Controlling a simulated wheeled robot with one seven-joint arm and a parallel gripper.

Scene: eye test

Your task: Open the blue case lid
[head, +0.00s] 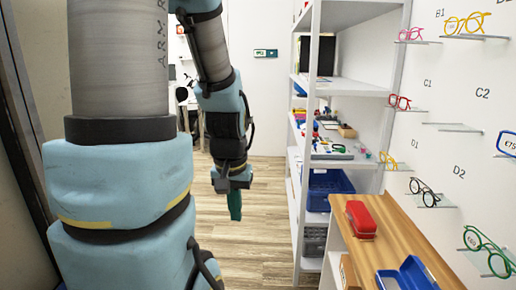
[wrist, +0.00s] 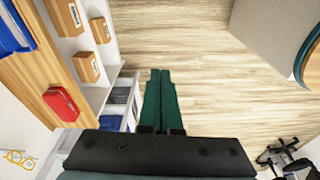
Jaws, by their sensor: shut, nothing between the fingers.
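The blue case (head: 408,274) lies on the wooden counter (head: 385,235) at the lower right of the head view, cut by the bottom edge. It seems to show two parts at an angle; I cannot tell for sure how its lid stands. In the wrist view the blue case (wrist: 12,32) is cut by the upper left edge. My gripper (head: 235,215) hangs pointing down over open floor, left of the shelf and well apart from the case. Its green fingers (wrist: 160,75) are together and empty.
A red case (head: 361,220) lies on the counter behind the blue one. A white shelf unit (head: 311,130) with a blue crate (head: 330,188) stands between my gripper and the glasses wall. Small boxes (wrist: 87,67) sit on shelves under the counter. The floor below my gripper is clear.

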